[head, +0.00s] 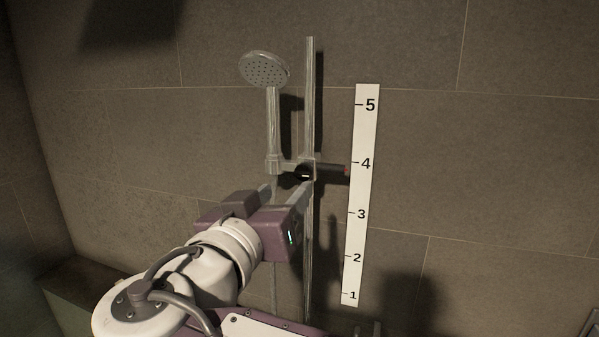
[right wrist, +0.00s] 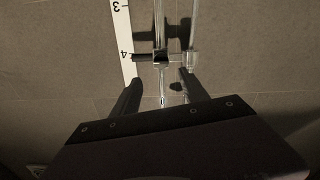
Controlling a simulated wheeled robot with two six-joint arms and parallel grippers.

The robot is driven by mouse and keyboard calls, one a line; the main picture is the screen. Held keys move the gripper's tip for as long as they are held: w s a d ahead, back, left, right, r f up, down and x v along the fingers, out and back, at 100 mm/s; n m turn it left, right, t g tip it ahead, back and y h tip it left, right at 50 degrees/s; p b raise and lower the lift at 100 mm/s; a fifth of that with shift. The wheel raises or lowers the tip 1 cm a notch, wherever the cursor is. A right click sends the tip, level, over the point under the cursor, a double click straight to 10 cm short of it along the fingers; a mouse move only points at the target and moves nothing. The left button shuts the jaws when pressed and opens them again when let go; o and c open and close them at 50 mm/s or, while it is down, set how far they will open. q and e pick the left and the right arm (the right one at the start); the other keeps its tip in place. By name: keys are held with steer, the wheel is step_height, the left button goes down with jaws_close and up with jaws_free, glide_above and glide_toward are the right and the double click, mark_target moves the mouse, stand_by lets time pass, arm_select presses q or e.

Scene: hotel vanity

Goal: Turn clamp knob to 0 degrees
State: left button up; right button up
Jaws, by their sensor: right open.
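The clamp (head: 309,162) sits on a vertical metal rail (head: 309,95) and carries the hand shower (head: 264,69) on its left side. The dark clamp knob (head: 303,175) has a pale mark on its face, and a dark pointer (head: 333,168) extends right, near the 4. My right gripper (head: 286,187) is open, with its fingertips just below and in front of the knob. In the right wrist view, the right gripper's fingers (right wrist: 158,82) are apart, with the clamp area (right wrist: 162,57) beyond them. The exact knob angle is hard to read. My left gripper is not in view.
A white scale strip (head: 361,200) numbered 1 to 5 is on the tiled wall, right of the rail. It also shows upside down in the right wrist view (right wrist: 122,30). A ledge (head: 85,283) is at the lower left. The wall farther right is clear.

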mark_target(301, 175)
steer(key=p+x, duration=0.4)
steer(key=x, duration=0.4)
steer(key=shift+a+r, duration=0.1)
steer(key=shift+a, duration=0.1)
steer(key=shift+w+d, duration=0.2)
steer(key=shift+w, duration=0.25)
steer(key=shift+f, duration=0.25)
jaws_close()
